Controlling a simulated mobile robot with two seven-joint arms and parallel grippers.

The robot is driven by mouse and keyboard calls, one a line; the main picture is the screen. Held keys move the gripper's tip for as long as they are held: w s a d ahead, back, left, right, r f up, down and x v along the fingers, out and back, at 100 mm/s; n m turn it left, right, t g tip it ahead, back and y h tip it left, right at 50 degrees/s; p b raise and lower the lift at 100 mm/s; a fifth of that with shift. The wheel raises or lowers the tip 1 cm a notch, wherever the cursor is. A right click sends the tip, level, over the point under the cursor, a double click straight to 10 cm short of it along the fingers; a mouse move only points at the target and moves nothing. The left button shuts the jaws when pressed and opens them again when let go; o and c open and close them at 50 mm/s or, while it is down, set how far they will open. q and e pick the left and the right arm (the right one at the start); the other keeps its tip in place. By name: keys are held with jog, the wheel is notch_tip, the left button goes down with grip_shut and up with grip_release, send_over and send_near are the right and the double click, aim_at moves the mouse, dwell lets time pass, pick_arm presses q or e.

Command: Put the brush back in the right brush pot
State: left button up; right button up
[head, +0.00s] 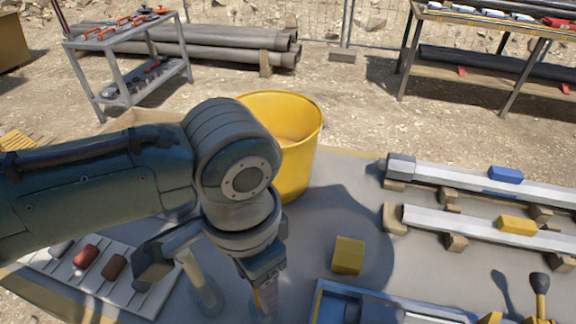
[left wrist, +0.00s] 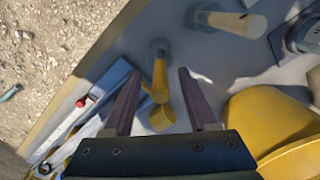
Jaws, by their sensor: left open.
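The brush shows as a yellow handle (left wrist: 160,80) standing in a translucent grey pot (left wrist: 158,50) in the left wrist view. My left gripper also shows in the left wrist view (left wrist: 160,105). Its two fingers are apart, one on each side of the handle, with a gap visible on both sides. The bristles are not clear. My right gripper is not in view.
A yellow bucket (head: 300,160) stands behind my left arm. A yellow block (head: 348,255) lies to the right of the gripper. A blue tray (head: 318,300) is at the front. A pale rack (head: 120,290) holds several items at left. Metal bars on blocks (head: 460,222) lie at right.

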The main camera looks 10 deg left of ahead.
pick_arm(q)
notch_tip(320, 180, up, 10)
jog(key=shift+f+p, duration=0.1)
jog(key=shift+p, duration=0.7)
jog(key=shift+s, duration=0.1)
